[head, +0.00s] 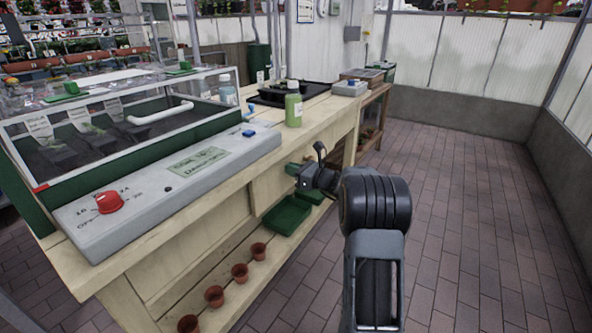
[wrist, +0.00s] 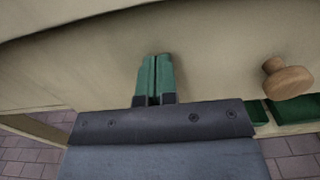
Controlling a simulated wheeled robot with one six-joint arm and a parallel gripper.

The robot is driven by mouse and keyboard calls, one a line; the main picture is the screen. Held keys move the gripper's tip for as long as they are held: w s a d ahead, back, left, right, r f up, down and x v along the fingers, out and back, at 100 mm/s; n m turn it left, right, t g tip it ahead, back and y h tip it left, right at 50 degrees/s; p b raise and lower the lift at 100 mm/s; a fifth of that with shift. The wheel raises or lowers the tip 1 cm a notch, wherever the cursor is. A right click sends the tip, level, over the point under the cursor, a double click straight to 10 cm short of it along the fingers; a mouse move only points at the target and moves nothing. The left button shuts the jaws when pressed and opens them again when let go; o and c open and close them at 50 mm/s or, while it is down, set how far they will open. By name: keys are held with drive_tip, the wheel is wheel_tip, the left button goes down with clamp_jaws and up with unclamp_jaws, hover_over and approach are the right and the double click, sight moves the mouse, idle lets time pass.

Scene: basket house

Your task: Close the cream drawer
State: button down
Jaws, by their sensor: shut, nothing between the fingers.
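The cream drawer's front (wrist: 215,50) fills the upper part of the wrist view, with a round wooden knob (wrist: 288,78) at the right. My gripper (wrist: 154,80) is shut and empty, its green fingertips pointing at the drawer front to the left of the knob. The tips look close to or against the front; I cannot tell if they touch. In the head view my gripper (head: 292,168) is at the side of the wooden bench, and the drawer front (head: 270,187) is partly visible beside it. I cannot tell how far the drawer stands out.
The bench top (head: 330,108) holds a glass-covered propagator (head: 165,165) with a red knob and a green bottle (head: 293,105). Below are green trays (head: 288,215) and several terracotta pots (head: 240,272) on a low shelf. The brick floor (head: 460,200) to the right is clear.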

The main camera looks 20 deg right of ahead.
drive_tip(key=shift+w+a+r, duration=0.1)
drive_tip(key=shift+a+r, duration=0.05)
drive_tip(key=shift+r, duration=0.05)
drive_tip(key=p+v, duration=0.4)
drive_tip(key=v, duration=1)
drive_tip(key=s+a+r+n+g+p, duration=0.45)
drive_tip(key=a+r+n+p, duration=0.2)
drive_tip(key=a, duration=0.25)
drive_tip(key=s+a+r+n+g+p, duration=0.4)
drive_tip(key=a+r+n+g+p, duration=0.15)
drive_tip(key=a+r+p, duration=0.3)
drive_tip(key=s+a+r+n+h+p, duration=0.1)
drive_tip(key=s+r+n+h+p, duration=0.3)
drive_tip(key=s+r+n+p, duration=0.3)
drive_tip(key=s+a+r+n+g+h+p, duration=0.1)
drive_tip(key=s+a+r+n+h+p, duration=0.1)
drive_tip(key=s+r+n+h+p, duration=0.3)
wheel_tip(320, 180, up, 4)
drive_tip(key=s+n+p, duration=0.2)
drive_tip(key=n+p, duration=0.3)
drive_tip(key=shift+s+a+h, duration=0.2)
drive_tip(key=shift+a+h, duration=0.1)
drive_tip(key=shift+r, duration=0.15)
